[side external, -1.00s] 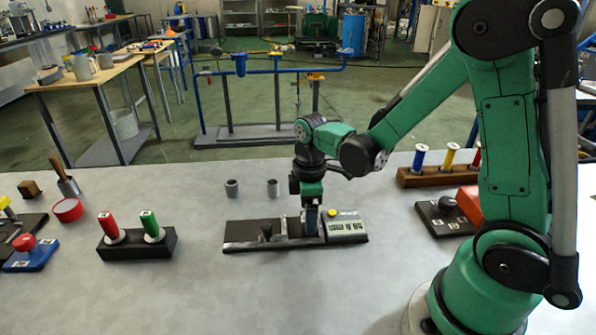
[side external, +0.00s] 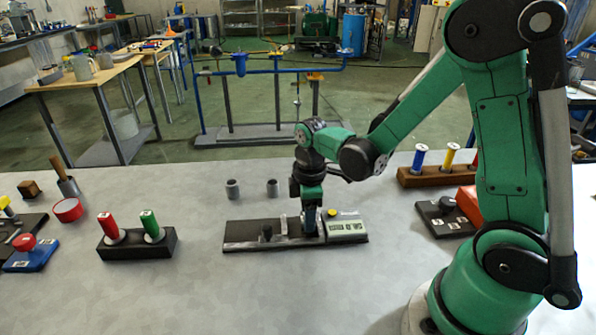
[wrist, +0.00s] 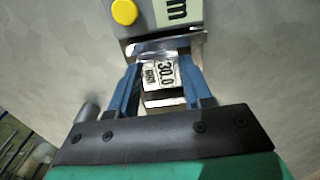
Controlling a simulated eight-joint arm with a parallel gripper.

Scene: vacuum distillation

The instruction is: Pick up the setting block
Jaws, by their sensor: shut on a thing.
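The setting block (wrist: 160,74) is a small metallic block marked "30.0" in the wrist view. My gripper (wrist: 162,82) has its two blue fingers on either side of the block and is shut on it. In the side view my gripper (side external: 310,220) points down at the dark gauge base (side external: 262,244), just left of its display unit. There the block is hidden by the fingers. I cannot tell whether the block still touches the base.
The display unit has a yellow button (side external: 332,212). Two grey cylinders (side external: 232,189) stand behind the base. A black holder (side external: 140,246) with red and green handles stands left. A wooden rack (side external: 440,177) and a dark box with a knob (side external: 445,217) stand right. The table in front is clear.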

